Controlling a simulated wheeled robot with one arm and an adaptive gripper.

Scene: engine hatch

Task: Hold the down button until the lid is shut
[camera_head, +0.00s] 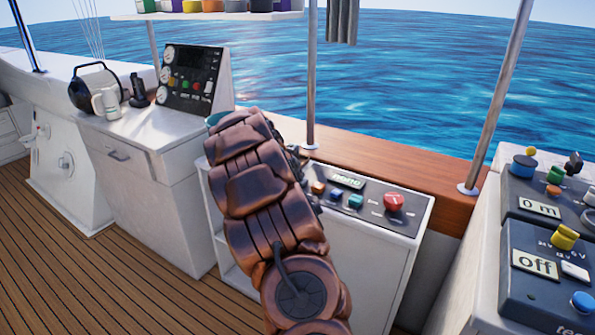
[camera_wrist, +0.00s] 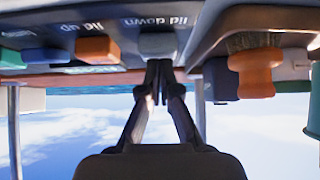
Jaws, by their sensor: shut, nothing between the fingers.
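In the wrist view, which is upside down, a grey button (camera_wrist: 158,44) sits beside the label "lid down" (camera_wrist: 151,22). My gripper (camera_wrist: 158,66) is shut and empty, its fingertips right at this button's face. I cannot tell whether they touch it or how far it is pressed. An orange button (camera_wrist: 98,50) beside the "lid up" label is just left of it. In the head view, my arm covers my gripper and the grey button; the orange button (camera_head: 318,188) shows on the control panel (camera_head: 374,216). I see no lid I can identify in either view.
The panel also holds blue (camera_head: 335,193) and teal (camera_head: 355,200) buttons and a red one (camera_head: 393,202). An orange knob-like thing (camera_wrist: 255,72) is right of my fingers in the wrist view. A console (camera_head: 545,262) stands at right. Open deck (camera_head: 100,275) lies at left.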

